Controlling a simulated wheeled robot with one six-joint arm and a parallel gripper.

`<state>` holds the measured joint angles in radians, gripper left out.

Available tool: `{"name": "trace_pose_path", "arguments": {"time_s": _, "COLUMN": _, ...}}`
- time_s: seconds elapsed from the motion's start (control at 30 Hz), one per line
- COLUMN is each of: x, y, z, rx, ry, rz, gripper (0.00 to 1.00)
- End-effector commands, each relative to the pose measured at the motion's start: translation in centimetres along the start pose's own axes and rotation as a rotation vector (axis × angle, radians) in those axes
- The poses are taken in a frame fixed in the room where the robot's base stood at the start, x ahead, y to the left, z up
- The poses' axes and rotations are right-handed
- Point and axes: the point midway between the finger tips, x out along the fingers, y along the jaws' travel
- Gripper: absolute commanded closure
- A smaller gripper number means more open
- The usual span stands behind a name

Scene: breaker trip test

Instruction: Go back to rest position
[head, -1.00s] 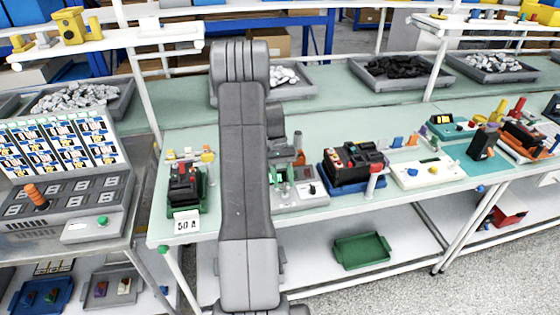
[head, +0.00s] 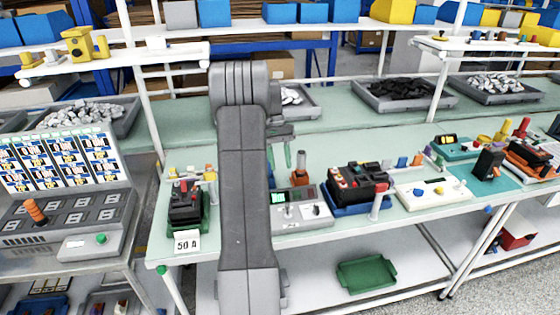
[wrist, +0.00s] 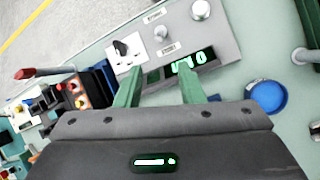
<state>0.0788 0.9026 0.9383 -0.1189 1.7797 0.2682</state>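My gripper (head: 294,156) hangs above the green bench top, behind and above a grey test unit (head: 314,215) with a small lit display. Its two green fingers are apart with nothing between them. The wrist view also shows the open gripper (wrist: 160,86), with the test unit (wrist: 225,25), its knobs and its lit display beyond the fingertips. The fingers look clear of the unit. My grey arm crosses the middle of the head view and hides part of the bench.
A black breaker in a green holder (head: 187,207) with a "50 A" card stands left of my arm. A larger black device on a blue base (head: 358,187) stands right of the test unit. A blue round object (wrist: 268,97) lies near the gripper. Shelves with bins run behind.

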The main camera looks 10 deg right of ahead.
Motion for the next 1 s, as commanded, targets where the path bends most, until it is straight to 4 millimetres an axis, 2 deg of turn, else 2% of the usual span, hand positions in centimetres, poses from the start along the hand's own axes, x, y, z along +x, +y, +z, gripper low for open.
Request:
{"name": "trace_pose_path", "arguments": {"time_s": 0.37, "x": 0.1, "y": 0.0, "z": 0.0, "rx": 0.0, "ry": 0.0, "rz": 0.0, "gripper": 0.65}}
{"name": "trace_pose_path", "arguments": {"time_s": 0.53, "x": 1.0, "y": 0.0, "z": 0.0, "rx": 0.0, "ry": -0.002, "rz": 0.001, "gripper": 0.65}}
{"name": "trace_pose_path", "arguments": {"time_s": 0.67, "x": 2.9, "y": 0.1, "z": 0.1, "rx": 0.0, "ry": -0.004, "rz": 0.001, "gripper": 0.65}}
{"name": "trace_pose_path", "arguments": {"time_s": 1.0, "x": 9.6, "y": 0.1, "z": 0.1, "rx": 0.002, "ry": -0.005, "rz": 0.001, "gripper": 0.65}}
